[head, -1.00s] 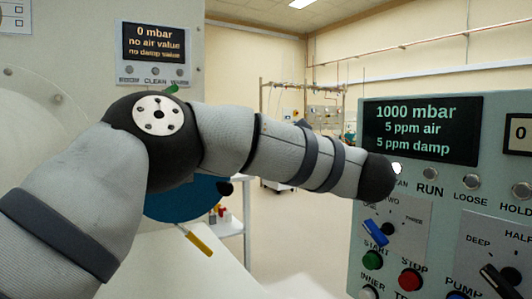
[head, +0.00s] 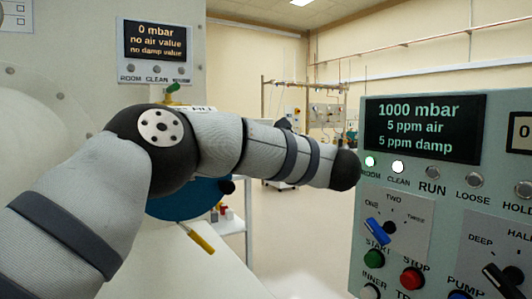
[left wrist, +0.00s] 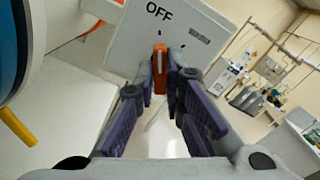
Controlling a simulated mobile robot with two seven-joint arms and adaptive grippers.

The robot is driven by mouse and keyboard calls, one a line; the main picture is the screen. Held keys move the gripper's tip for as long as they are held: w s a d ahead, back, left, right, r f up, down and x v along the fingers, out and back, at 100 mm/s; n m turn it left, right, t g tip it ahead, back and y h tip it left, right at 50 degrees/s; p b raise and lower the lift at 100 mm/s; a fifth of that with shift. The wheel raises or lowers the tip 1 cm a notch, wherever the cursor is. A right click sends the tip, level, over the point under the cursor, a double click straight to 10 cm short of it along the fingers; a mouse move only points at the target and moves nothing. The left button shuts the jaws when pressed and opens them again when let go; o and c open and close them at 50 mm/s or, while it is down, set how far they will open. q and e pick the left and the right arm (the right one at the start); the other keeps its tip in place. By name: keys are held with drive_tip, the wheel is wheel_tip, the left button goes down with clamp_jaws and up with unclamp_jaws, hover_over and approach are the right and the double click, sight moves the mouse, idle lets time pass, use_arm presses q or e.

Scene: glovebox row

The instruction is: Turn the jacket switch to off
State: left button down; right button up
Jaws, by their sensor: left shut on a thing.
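In the left wrist view, the jacket switch is an orange handle (left wrist: 160,68) with a pale stripe, on a light grey box (left wrist: 205,25) marked OFF above it. The handle lies roughly upright in the picture, its upper end towards the word OFF. My left gripper (left wrist: 165,68) is shut on the handle, with purple fingers on both sides that hide part of it. In the head view my left arm crosses the middle; its gripper and the switch do not show there. My right gripper is in neither view.
At the right stands a control panel (head: 446,183) with a display, lamps, knobs and buttons, close to my left arm's far end. A white surface (head: 215,258) lies below the arm. A blue round part (head: 188,205) and a yellow handle (head: 202,238) are beneath it.

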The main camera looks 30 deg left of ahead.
use_arm(q)
drive_tip(key=shift+m, duration=0.3)
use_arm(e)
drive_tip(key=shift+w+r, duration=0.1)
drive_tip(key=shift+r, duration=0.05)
use_arm(q)
drive_tip(key=shift+m+p, duration=0.7)
drive_tip(key=shift+m, duration=1.7)
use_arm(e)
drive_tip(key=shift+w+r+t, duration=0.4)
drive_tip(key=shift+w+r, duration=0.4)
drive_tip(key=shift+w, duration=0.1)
use_arm(q)
drive_tip(key=shift+f+m, duration=0.1)
drive_tip(key=shift+m, duration=0.2)
drive_tip(key=c, duration=1.7)
unclamp_jaws()
drive_tip(key=shift+d, duration=0.1)
drive_tip(key=v, duration=1.2)
